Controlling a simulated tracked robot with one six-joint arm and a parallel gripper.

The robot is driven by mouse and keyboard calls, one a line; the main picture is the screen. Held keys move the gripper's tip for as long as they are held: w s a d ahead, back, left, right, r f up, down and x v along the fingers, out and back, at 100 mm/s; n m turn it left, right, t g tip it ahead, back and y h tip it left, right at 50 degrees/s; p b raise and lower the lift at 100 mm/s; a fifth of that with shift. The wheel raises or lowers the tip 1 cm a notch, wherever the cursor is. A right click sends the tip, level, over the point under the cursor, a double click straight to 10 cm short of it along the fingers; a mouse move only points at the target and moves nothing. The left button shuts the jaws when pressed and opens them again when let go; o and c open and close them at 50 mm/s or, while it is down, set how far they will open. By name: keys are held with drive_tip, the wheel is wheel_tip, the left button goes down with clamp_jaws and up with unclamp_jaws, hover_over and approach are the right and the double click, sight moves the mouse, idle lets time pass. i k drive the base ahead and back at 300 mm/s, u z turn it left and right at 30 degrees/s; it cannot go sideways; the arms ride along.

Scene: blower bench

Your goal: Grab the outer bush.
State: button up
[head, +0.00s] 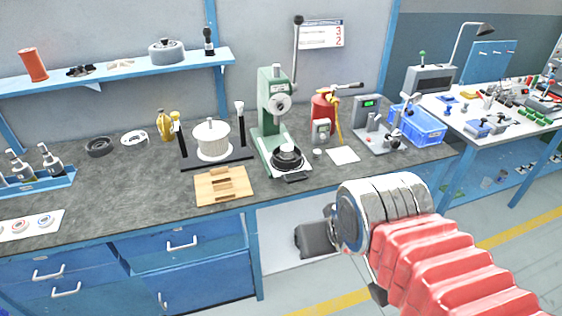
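I cannot say for certain which part is the outer bush. Ring-like parts on the bench are a black ring (99,147) at the back left and a white ring-shaped part (134,138) beside it. A wooden block (224,187) with small brown pieces lies near the front edge. A green press (272,117) has a dark round part (288,158) at its base. My arm reaches in from the lower right, in front of the bench. My gripper (332,213) shows only as small dark parts at its end, away from all these parts; its fingers are not clear.
A white ribbed drum (212,140) stands on a dark base between upright handles. A red canister (323,112), a digital gauge stand (372,120) and a blue crate (419,126) stand right of the press. The bench's left middle is clear.

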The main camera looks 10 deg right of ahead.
sight(286, 150)
drive_tip(key=u, duration=0.5)
drive_tip(key=k, duration=1.05)
drive_tip(key=u, duration=0.7)
drive_tip(key=i, duration=1.35)
drive_tip(key=z, duration=0.45)
drive_tip(key=i, duration=0.65)
drive_tip(key=z, duration=0.45)
